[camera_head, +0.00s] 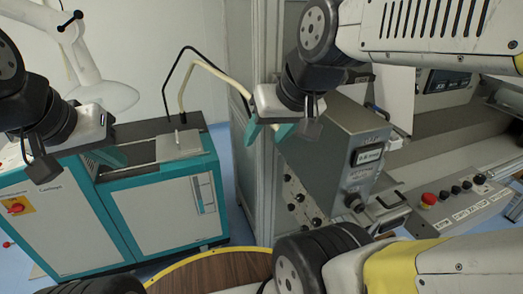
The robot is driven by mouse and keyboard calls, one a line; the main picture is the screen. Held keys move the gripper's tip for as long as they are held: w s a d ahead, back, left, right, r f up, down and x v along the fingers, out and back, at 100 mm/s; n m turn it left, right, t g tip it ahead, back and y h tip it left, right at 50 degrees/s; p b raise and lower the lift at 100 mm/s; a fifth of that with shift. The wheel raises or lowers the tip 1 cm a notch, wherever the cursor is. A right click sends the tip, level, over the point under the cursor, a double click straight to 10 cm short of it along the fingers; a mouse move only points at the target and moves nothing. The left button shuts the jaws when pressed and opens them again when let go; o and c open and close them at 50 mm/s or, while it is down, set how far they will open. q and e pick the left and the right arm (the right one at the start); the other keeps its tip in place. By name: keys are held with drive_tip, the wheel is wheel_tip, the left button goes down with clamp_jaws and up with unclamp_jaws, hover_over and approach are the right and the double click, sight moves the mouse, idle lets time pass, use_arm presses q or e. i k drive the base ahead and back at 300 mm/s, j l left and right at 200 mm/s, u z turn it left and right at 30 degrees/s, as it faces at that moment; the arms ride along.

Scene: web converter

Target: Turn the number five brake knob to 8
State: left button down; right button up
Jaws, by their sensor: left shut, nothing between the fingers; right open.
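Small black knobs (300,198) sit on the grey front panel below and left of the grey box. Their labels are too small to read, so I cannot tell which is number five or its setting. My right gripper (268,134) is open and empty, with teal fingers apart, in front of the machine frame and above these knobs. It appears apart from them. My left gripper (105,157) is shut and empty at the left, in front of the teal and white cabinet. Part of the knob panel is hidden behind the grey box and my lower arm.
A grey box (340,150) with a small display and a dark knob (354,202) juts out at centre. A sloped panel (465,206) with a red button (428,200) and several black knobs lies right. A teal cabinet (165,215) stands left. A round wooden top (215,270) is in front.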

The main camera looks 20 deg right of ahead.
sight(303, 228)
drive_tip(key=z, duration=1.2)
drive_tip(key=k+j+z, duration=0.1)
drive_tip(key=k+z, duration=0.2)
drive_tip(key=k, duration=0.25)
drive_tip(key=i+l+z, duration=0.1)
drive_tip(key=l, duration=0.3)
